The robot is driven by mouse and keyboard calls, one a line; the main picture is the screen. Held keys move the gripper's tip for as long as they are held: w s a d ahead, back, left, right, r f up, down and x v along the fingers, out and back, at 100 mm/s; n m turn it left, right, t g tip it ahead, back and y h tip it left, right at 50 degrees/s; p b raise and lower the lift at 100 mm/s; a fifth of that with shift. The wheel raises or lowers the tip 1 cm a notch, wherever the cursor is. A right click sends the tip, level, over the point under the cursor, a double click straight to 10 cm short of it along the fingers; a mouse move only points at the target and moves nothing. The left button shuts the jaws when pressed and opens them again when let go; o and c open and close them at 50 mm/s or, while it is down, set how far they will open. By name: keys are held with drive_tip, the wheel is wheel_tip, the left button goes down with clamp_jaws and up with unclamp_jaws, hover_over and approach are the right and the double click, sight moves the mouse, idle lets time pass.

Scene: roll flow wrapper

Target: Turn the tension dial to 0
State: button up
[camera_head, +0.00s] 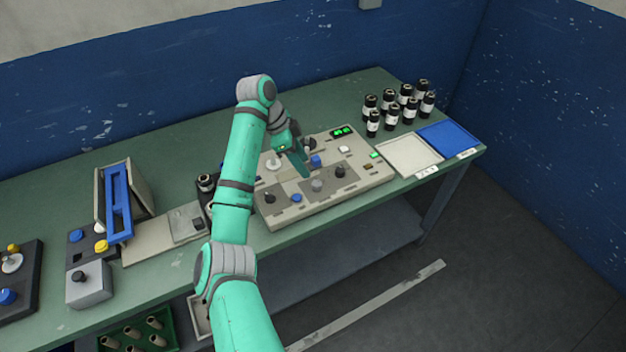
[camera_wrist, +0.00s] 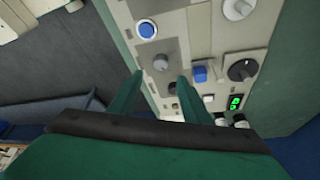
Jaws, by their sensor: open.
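The beige control panel (camera_head: 345,190) lies on the green bench. I cannot read its labels, so I cannot tell which control is the tension dial. In the wrist view a large black dial with a pale pointer (camera_wrist: 242,70) sits beside the blue square button (camera_wrist: 200,74); its setting is unreadable. A white dial (camera_wrist: 238,8) is at the top edge. A grey knob (camera_wrist: 160,62) shows just past and between my fingertips. My gripper (camera_head: 303,170) is open and empty above the panel, left of the blue square button (camera_head: 316,160). My arm hides part of the panel in the head view.
Several dark bottles (camera_head: 398,105), a white tray (camera_head: 408,155) and a blue tray (camera_head: 448,138) stand right of the panel. A blue frame (camera_head: 119,203) and a grey box with a black knob (camera_head: 88,284) are at left. A blue wall (camera_head: 200,75) is behind.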

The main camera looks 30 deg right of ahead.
sight(317, 183)
drive_tip(key=x, duration=0.9)
drive_tip(key=shift+d+f, duration=0.15)
drive_tip(key=c, duration=1)
